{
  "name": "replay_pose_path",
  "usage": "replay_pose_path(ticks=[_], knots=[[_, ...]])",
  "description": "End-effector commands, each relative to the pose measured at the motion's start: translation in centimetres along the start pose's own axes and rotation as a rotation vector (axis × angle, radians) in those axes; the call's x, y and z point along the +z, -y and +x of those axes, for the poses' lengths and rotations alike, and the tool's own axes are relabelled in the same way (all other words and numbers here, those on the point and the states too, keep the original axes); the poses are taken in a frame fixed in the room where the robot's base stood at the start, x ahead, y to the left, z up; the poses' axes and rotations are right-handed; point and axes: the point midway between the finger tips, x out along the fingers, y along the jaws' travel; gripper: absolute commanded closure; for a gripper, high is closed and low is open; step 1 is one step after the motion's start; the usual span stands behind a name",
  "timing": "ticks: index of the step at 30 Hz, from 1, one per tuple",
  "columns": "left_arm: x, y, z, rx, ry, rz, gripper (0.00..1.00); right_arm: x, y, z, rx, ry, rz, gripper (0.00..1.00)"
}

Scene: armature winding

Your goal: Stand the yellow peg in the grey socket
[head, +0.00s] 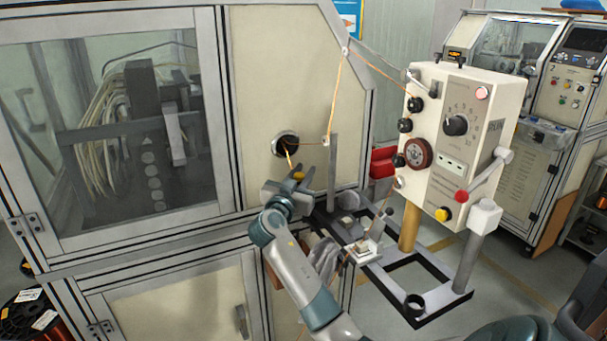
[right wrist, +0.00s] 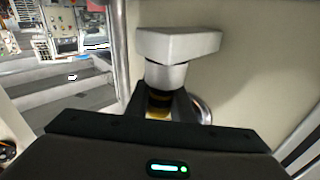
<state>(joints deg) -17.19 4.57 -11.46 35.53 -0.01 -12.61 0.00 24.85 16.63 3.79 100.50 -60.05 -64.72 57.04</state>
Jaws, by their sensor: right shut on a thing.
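My right gripper (head: 289,187) is in front of the beige machine panel, just below its round opening. A small yellow part, apparently the yellow peg (head: 298,176), shows at its fingers. In the right wrist view, the fingers close around a dark and yellow banded piece (right wrist: 158,104), below a pale grey block (right wrist: 178,43) on a short metal cylinder. The fingers hide most of the held piece. A dark grey ring-shaped cup (head: 414,304), which looks like the socket, stands empty on the near end of the black frame. My left gripper is not in view.
The black frame (head: 430,263) carries a tan post (head: 410,226), a grey post (head: 468,257) and a small clamp (head: 362,249). The control box (head: 455,135) stands above it. Orange wire (head: 337,85) runs over the panel near my gripper. The panel opening (head: 285,144) is dark.

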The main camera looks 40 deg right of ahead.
Motion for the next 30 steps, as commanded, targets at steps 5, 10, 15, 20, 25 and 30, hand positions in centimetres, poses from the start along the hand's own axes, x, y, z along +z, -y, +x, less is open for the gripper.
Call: replay_pose_path(ticks=[5,10,15,20,25,30], knots=[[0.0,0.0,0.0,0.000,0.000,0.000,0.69,0.0,0.0,0.0,0.000,0.000,0.000,0.60],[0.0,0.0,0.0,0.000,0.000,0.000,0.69,0.0,0.0,0.0,0.000,0.000,0.000,0.57],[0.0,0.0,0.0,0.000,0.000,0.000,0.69,0.1,0.0,-0.1,0.000,0.001,0.000,0.57],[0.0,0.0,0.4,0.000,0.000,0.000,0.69,0.2,0.0,-0.7,-0.001,0.001,0.001,0.57],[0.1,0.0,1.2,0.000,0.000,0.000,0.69,0.3,0.0,-2.5,-0.002,0.000,0.003,0.57],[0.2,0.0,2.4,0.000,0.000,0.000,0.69,0.5,0.1,-5.4,-0.002,0.002,0.005,0.57]])
